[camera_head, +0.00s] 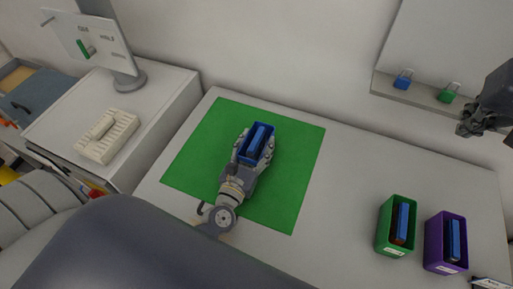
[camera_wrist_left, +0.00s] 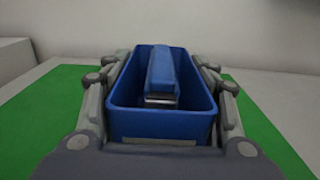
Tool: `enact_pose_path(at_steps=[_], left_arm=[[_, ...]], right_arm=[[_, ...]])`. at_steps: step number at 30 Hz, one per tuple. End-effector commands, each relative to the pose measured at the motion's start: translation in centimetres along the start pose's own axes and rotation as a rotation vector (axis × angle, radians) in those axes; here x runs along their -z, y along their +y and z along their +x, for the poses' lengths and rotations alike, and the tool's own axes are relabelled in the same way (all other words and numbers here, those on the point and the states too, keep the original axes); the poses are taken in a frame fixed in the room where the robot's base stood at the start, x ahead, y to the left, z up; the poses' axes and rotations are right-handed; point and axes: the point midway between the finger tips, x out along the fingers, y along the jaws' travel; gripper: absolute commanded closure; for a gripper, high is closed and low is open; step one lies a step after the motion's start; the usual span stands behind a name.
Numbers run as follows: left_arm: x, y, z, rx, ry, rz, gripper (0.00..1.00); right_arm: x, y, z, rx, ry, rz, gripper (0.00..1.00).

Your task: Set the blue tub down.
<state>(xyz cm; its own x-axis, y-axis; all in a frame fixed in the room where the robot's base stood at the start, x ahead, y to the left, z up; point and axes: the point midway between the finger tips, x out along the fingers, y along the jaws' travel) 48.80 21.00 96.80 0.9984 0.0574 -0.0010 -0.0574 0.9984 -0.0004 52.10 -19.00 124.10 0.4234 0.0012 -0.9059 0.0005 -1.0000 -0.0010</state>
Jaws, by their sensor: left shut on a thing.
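The blue tub (camera_head: 248,154) is over the green mat (camera_head: 285,200) in the head view, with a blue battery-like block (camera_head: 259,138) inside. In the left wrist view the blue tub (camera_wrist_left: 160,124) fills the middle, and the block (camera_wrist_left: 162,75) stands in it with a metallic lower end. My left gripper (camera_head: 252,146) is shut on the tub, one finger along each long side. I cannot tell whether the tub's base touches the mat. My right gripper (camera_head: 468,126) is at the right edge, away from the tub; its fingers are too small to read.
A green tub (camera_head: 383,233) and a purple tub (camera_head: 434,245), each with blue blocks, stand on the table at the right. A shelf (camera_head: 425,96) on the wall holds a blue and a green padlock-like item. A monitor (camera_head: 95,42) and cream rack (camera_head: 107,136) are at left. The mat around the tub is clear.

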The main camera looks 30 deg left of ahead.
Motion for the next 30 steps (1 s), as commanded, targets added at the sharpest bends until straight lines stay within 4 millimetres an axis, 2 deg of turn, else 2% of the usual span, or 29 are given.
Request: enact_pose_path(at_steps=[12,13,15,29,30], left_arm=[[0.36,0.02,0.09,-0.001,-0.007,0.000,0.87],[0.50,-0.01,0.01,0.000,-0.001,0.000,0.43],[0.45,-0.01,0.01,0.000,-0.001,0.000,0.27],[-0.11,-0.01,0.00,0.000,-0.001,0.001,0.27],[0.42,-0.01,-0.53,0.000,0.002,0.001,0.27]], right_arm=[[-0.26,0.00,0.57,0.000,0.000,0.000,1.00],[-0.21,0.00,0.47,0.000,0.001,0.000,1.00],[-0.19,0.00,0.42,0.000,0.001,0.000,1.00],[0.07,0.00,-0.12,0.000,0.001,0.000,1.00],[-0.19,0.00,0.41,0.000,0.000,0.000,1.00]])
